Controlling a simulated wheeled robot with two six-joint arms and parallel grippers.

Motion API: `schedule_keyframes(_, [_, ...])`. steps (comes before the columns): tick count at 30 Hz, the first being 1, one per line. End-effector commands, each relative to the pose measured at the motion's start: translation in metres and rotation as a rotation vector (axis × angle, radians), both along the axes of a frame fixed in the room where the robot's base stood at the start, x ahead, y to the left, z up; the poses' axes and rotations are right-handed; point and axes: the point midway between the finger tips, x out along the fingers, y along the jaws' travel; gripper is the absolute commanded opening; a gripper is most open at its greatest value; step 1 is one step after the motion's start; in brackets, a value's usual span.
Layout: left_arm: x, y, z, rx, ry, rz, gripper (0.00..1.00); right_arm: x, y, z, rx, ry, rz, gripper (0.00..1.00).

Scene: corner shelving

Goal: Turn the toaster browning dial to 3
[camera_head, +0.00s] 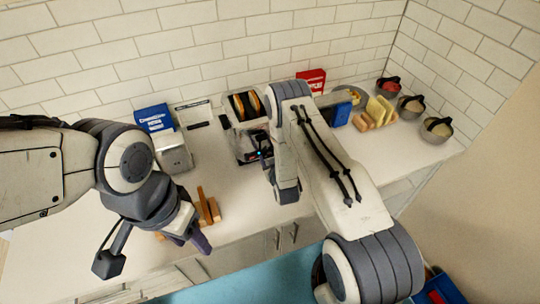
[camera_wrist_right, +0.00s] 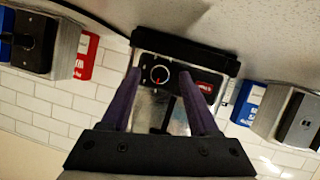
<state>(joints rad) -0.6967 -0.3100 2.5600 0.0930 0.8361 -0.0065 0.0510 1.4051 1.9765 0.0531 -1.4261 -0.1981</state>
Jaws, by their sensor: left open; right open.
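The toaster (camera_head: 229,121) stands against the back wall, with browned bread in its top slots. My right arm hides part of its front in the head view. In the right wrist view, its dark front panel (camera_wrist_right: 178,66) appears upside down. The browning dial (camera_wrist_right: 159,75) is a dark knob in a pale ring with a red mark; the numbers are too small to read. My right gripper (camera_wrist_right: 160,80) is open, its purple fingers either side of the dial in the picture; contact cannot be told. My left gripper (camera_head: 190,238) is open near the counter's front edge, away from the toaster.
Wooden blocks (camera_head: 208,209) lie beside my left gripper. A blue box (camera_head: 153,118) and a grey appliance (camera_head: 173,153) stand left of the toaster. A red box (camera_head: 311,80), bread slices (camera_head: 378,110) and several metal bowls (camera_head: 436,129) stand to the right.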

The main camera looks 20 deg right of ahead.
Motion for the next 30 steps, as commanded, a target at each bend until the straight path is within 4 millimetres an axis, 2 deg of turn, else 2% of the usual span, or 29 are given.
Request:
schedule_keyframes(8, [0.000,0.000,0.000,0.000,0.000,0.000,0.50,0.001,0.000,-0.001,0.000,0.001,0.000,0.61])
schedule_keyframes(11, [0.000,0.000,0.000,0.000,0.000,0.000,0.50,0.001,0.000,-0.001,0.000,0.001,0.000,0.27])
schedule_keyframes(13, [0.000,0.000,0.000,0.000,0.000,0.000,0.50,0.001,0.000,-0.001,0.000,0.000,0.000,0.00])
schedule_keyframes(23, [0.000,0.000,-0.002,0.000,0.000,0.000,0.50,0.001,-0.001,-0.001,0.024,0.000,-0.002,0.00])
schedule_keyframes(30, [0.000,0.000,-0.013,0.000,0.000,-0.001,0.50,0.001,-0.003,-0.002,0.139,0.003,-0.003,0.00])
